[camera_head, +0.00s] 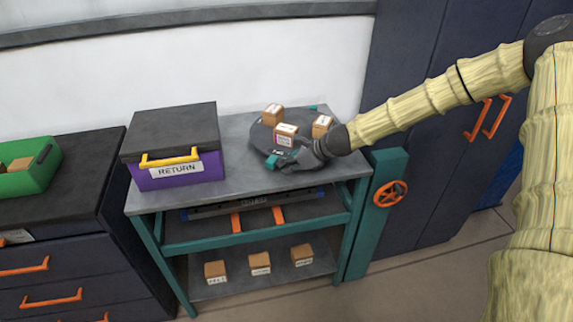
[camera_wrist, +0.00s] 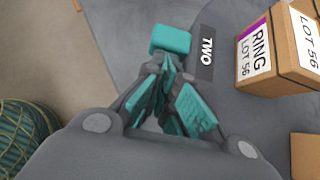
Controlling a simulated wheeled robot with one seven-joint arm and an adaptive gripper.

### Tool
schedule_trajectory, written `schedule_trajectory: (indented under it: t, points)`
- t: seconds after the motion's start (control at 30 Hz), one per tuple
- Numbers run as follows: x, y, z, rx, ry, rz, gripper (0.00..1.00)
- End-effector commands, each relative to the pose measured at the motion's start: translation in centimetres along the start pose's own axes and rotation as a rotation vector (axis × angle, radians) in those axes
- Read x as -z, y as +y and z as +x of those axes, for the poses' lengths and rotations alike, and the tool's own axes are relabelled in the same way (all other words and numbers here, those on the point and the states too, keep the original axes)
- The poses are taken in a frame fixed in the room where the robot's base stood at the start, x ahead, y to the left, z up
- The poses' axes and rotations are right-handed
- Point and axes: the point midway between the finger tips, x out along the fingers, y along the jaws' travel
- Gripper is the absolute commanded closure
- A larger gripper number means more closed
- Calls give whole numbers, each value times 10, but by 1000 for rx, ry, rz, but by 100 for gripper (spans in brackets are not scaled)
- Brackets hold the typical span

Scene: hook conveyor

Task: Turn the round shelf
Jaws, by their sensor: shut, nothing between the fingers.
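The round shelf (camera_head: 262,138) is a dark grey disc on top of the grey workbench. It carries several small labelled cardboard boxes. One box (camera_wrist: 268,50) reading "RING LOT 56" shows in the wrist view. A teal block (camera_wrist: 172,39) sits at the disc's rim beside a dark label reading "TWO" (camera_wrist: 205,52). Another teal piece (camera_head: 314,108) shows at the far rim. My gripper (camera_head: 284,160) is low over the near rim, its fingers shut and empty. In the wrist view its fingertips (camera_wrist: 170,72) are close to the teal block; whether they touch is unclear.
A purple RETURN box (camera_head: 180,170) with a black lid stands left on the workbench (camera_head: 235,180). Several boxes (camera_head: 260,263) stand on the lower shelf. A teal post with an orange wheel (camera_head: 390,193) is at the right. Dark cabinets (camera_head: 420,100) stand behind.

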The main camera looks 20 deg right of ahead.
Motion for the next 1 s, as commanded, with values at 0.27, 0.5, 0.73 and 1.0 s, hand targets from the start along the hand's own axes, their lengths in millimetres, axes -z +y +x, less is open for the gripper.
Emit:
schedule_trajectory:
  t: [0.27, 0.5, 0.73, 1.0]
  points:
    - [0, 0, 0, 0, 0, 0, 100]
    - [0, 1, 3, 5, 0, 4, 100]
    - [-6, 5, 15, 30, -1, 27, 100]
    - [-24, 14, 39, 86, -2, 76, 100]
